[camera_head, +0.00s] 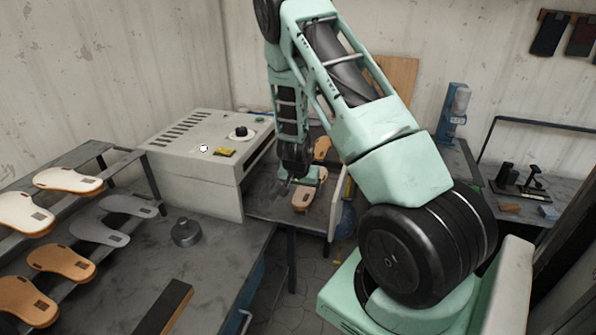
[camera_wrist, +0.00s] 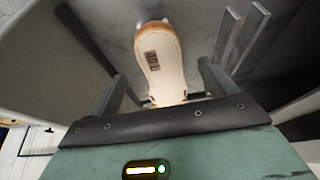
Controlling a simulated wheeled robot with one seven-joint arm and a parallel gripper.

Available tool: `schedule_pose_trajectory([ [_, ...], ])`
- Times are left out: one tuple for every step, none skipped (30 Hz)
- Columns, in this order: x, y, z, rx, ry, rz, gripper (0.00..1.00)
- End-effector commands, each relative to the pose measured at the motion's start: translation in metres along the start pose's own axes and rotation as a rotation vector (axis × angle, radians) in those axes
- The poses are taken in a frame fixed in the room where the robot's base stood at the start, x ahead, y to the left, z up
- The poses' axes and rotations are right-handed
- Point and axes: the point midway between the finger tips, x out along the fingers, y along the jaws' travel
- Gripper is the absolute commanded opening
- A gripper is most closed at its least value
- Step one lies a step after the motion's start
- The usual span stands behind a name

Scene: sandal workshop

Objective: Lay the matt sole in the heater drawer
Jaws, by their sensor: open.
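The heater (camera_head: 205,150) is a cream box with vents, a black knob and a yellow label. Its drawer (camera_head: 262,207) is pulled out to the right, with a pale front panel (camera_head: 337,208). A pale sole with a brown edge and dark patch (camera_head: 303,200) lies in the drawer; it also shows in the wrist view (camera_wrist: 162,75). My gripper (camera_head: 300,183) is open over this sole; in the wrist view its fingers (camera_wrist: 163,88) stand on either side of it, apart from it. I cannot tell whether this sole is the matt one.
A stepped rack at left holds several soles: cream ones (camera_head: 68,180), grey ones (camera_head: 98,233) and brown ones (camera_head: 60,262). A round grey weight (camera_head: 186,232) stands on the bench. Another brown sole (camera_head: 321,148) is behind my gripper. A blue bottle stand (camera_head: 453,112) is at right.

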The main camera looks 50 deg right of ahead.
Motion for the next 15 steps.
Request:
schedule_pose_trajectory([
  [-0.012,-0.003,0.0,-0.004,0.005,-0.004,0.84],
  [-0.019,-0.002,0.0,-0.003,0.004,-0.004,0.84],
  [-0.028,-0.002,0.0,-0.003,0.005,-0.004,0.84],
  [-0.035,-0.003,0.0,-0.004,0.004,-0.004,0.84],
  [-0.041,-0.002,0.0,-0.004,0.005,-0.003,0.84],
  [-0.05,-0.002,0.0,-0.003,0.003,-0.004,0.84],
  [-0.056,-0.002,0.0,-0.004,0.004,-0.005,0.84],
  [-0.062,-0.002,0.0,-0.005,0.004,-0.003,0.84],
  [-0.07,-0.002,0.0,-0.004,0.003,-0.003,0.84],
  [-0.075,-0.002,0.0,-0.004,0.003,-0.003,0.84],
  [-0.081,-0.002,0.0,-0.003,0.003,-0.004,0.84],
  [-0.088,-0.002,0.0,-0.003,0.003,-0.004,0.84],
  [-0.093,-0.002,0.0,-0.004,0.003,-0.003,0.84],
  [-0.098,-0.002,0.0,-0.004,0.002,-0.003,0.84],
  [-0.105,-0.002,0.0,-0.003,0.003,-0.003,0.84],
])
